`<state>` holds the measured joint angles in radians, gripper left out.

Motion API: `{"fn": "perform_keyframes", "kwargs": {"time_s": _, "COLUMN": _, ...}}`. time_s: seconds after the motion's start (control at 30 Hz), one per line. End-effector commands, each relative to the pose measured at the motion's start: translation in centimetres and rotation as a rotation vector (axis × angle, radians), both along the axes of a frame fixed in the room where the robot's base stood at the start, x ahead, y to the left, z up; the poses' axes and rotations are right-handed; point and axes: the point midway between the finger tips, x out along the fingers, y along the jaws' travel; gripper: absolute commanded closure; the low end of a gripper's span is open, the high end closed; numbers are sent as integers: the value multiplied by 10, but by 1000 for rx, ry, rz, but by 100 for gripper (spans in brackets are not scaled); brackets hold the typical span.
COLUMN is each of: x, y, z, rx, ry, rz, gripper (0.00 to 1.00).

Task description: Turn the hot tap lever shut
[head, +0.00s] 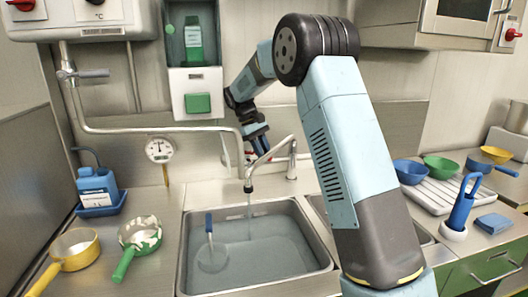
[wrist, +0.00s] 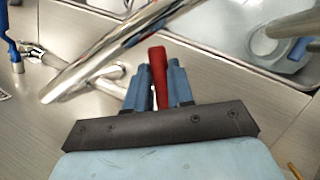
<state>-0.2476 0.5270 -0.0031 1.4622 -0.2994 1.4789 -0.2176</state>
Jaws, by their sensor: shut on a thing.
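The hot tap lever (wrist: 157,66) is red and stands between the two blue fingers of my gripper (wrist: 158,80) in the wrist view. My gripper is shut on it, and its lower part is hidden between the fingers. In the head view my gripper (head: 262,148) is behind the sink, beside the chrome tap (head: 291,160), with the lever mostly hidden there. The chrome spout also crosses the wrist view (wrist: 120,50).
The sink (head: 186,262) holds water and a blue-handled tool (head: 209,222). Pans (head: 75,248), a blue bottle (head: 97,187) and a drainer with bowls (head: 438,195) stand on the counters.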

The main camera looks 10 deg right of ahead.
Motion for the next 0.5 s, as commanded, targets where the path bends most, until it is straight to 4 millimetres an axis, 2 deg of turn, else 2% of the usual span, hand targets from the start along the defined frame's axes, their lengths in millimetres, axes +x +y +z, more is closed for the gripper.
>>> {"fn": "perform_keyframes", "kwargs": {"time_s": 0.2, "x": 0, "y": 1, "z": 0, "rx": 1, "ry": -2, "rz": 3, "gripper": 100}}
{"fn": "perform_keyframes", "kwargs": {"time_s": 0.23, "x": 0, "y": 1, "z": 0, "rx": 1, "ry": -2, "rz": 3, "gripper": 76}}
{"fn": "perform_keyframes", "kwargs": {"time_s": 0.5, "x": 0, "y": 1, "z": 0, "rx": 1, "ry": -1, "rz": 3, "gripper": 53}}
